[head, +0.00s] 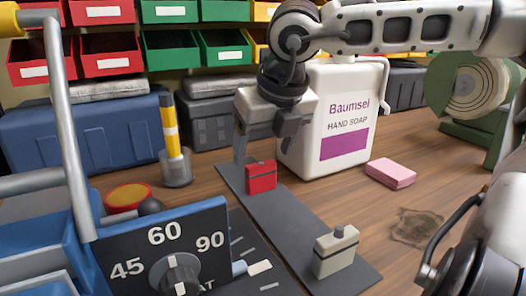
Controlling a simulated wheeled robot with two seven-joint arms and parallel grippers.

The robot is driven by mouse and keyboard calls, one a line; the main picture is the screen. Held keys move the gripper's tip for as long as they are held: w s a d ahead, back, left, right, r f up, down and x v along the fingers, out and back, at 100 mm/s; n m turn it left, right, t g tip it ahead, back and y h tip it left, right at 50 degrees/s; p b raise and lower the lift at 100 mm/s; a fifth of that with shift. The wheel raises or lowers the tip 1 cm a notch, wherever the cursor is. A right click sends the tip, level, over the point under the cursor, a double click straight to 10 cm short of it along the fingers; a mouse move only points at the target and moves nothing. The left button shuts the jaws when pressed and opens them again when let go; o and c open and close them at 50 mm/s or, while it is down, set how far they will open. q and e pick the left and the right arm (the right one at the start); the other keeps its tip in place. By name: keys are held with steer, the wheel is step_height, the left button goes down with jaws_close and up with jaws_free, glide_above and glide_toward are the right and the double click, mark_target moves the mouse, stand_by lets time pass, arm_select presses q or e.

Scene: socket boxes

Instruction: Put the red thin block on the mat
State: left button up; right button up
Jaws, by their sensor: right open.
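A red block (261,177) with a dark band near its top stands upright at the far end of a long dark grey mat (288,222). My right gripper (262,156) reaches down from above, just over the red block. Its jaws are open, with one finger near the block's left side. The other finger is partly hidden, and I cannot tell whether either touches the block. My left gripper is not in view.
A beige block (336,250) with a knob stands at the mat's near end. A white soap jug (330,120) is close behind my right gripper. A pink block (390,173) lies to the right. A blue machine with a dial (177,274) fills the lower left.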

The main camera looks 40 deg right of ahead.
steer(key=p+v, duration=0.1)
steer(key=v, duration=0.8)
steer(key=shift+r+p, duration=0.3)
steer(key=shift+p, duration=0.05)
steer(key=shift+s, duration=0.15)
